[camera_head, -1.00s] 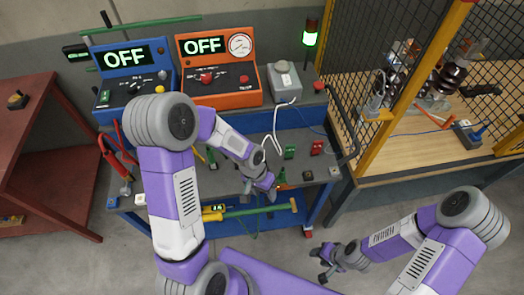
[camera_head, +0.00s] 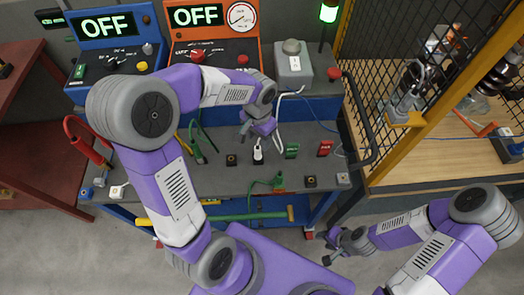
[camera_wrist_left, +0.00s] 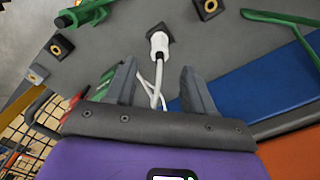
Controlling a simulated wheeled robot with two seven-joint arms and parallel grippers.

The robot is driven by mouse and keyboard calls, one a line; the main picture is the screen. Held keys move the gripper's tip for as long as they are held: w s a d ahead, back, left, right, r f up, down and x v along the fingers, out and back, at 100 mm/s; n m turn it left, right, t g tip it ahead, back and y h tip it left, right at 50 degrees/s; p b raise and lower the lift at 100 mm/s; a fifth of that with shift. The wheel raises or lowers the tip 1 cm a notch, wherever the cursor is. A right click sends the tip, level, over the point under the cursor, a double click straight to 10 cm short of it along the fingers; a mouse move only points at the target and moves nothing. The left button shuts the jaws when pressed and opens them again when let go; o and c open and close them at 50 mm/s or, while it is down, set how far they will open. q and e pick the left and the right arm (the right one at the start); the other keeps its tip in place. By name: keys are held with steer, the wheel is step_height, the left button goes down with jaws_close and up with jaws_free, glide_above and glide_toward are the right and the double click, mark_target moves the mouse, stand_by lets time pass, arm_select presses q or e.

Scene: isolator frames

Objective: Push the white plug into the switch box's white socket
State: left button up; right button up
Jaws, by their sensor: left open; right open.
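The white plug (camera_head: 258,154) stands in a dark square holder on the grey bench top, its white cable running up toward the switch box. In the left wrist view the plug (camera_wrist_left: 158,43) lies beyond the fingertips, with the cable passing between the fingers. The grey switch box (camera_head: 283,72) stands at the back of the bench, its white socket (camera_head: 294,63) on the front. My left gripper (camera_head: 259,133) is open just behind the plug, not around it; its fingers also show in the left wrist view (camera_wrist_left: 160,75). My right gripper (camera_head: 334,249) is open and empty in front of the bench.
Blue (camera_head: 108,38) and orange (camera_head: 207,38) panels reading OFF stand at the back. Green (camera_head: 292,151) and red (camera_head: 325,148) pieces sit right of the plug. A green connector (camera_head: 277,183) lies in front. A mesh fence (camera_head: 388,50) stands on the right.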

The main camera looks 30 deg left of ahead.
mark_target(258, 147)
arm_select(q)
steer(key=shift+w+f, duration=0.1)
steer(key=shift+f, duration=0.4)
steer(key=f+b, duration=0.1)
steer(key=f, duration=0.3)
steer(key=s+f+b, duration=0.1)
steer(key=f, duration=0.1)
steer(key=shift+b, duration=0.3)
steer(key=shift+w+f, duration=0.1)
steer(key=shift+f, duration=0.55)
steer(key=shift+r, duration=0.1)
jaws_close()
